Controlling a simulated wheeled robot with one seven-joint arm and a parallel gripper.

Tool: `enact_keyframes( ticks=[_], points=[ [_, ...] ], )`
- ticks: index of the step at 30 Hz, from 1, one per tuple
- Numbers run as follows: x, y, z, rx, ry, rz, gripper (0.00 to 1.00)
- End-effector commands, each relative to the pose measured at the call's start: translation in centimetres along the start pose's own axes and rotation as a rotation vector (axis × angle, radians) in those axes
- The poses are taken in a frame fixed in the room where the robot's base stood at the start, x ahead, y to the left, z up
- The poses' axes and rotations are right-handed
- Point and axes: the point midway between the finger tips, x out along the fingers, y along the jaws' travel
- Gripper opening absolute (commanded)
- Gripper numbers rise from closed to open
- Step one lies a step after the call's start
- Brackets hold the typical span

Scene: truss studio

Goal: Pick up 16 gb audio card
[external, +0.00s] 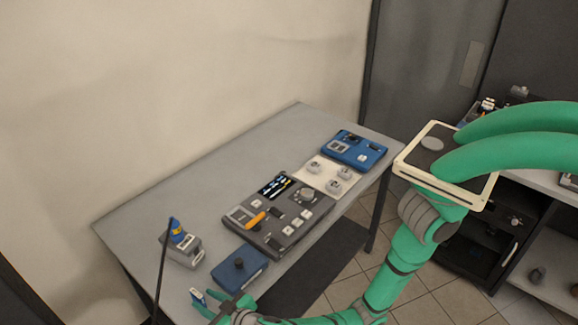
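A small blue and white card (197,296), likely the audio card, shows near the front edge of the grey table (150,225). Its label is too small to read. My green gripper (213,302) is low at the bottom of the external view, with the card just to the left of its fingertips. The fingers look spread apart, with a gap between them. I cannot tell whether a finger touches the card.
A blue box with a black knob (239,267) sits close beside my gripper. Behind it are a grey device with a blue top (183,246), a dark mixer panel (277,218), a white panel with knobs (326,175) and a blue device (354,149). The table's left part is clear.

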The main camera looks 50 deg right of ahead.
Motion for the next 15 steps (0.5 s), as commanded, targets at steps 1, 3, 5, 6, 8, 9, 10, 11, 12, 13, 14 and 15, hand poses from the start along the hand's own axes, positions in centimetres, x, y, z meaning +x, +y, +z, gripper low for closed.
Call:
enact_keyframes(
  ticks=[1,3,5,6,8,9,10,11,12,13,14,15],
  points=[
    [0.9,0.1,0.0,0.000,-0.002,0.002,0.34],
    [1.9,0.1,0.0,0.000,-0.001,0.002,0.34],
    [2.6,0.0,0.0,0.000,0.000,0.000,0.34],
    [2.9,-0.1,0.0,-0.001,0.000,-0.002,0.34],
    [3.2,-0.1,0.0,-0.001,-0.001,-0.003,0.34],
    [3.5,-0.1,0.0,-0.001,-0.001,-0.002,0.34],
    [3.7,0.0,0.0,0.000,-0.001,-0.002,0.34],
    [3.8,0.0,0.0,0.000,-0.001,-0.001,0.34],
    [4.2,0.0,-0.1,0.000,0.000,-0.001,0.34],
    [4.5,0.0,-0.1,0.000,0.000,-0.002,0.34],
    [4.9,0.0,-0.1,0.000,0.000,0.000,0.34],
    [5.5,0.0,-0.1,0.000,-0.001,0.001,0.34]
  ],
)
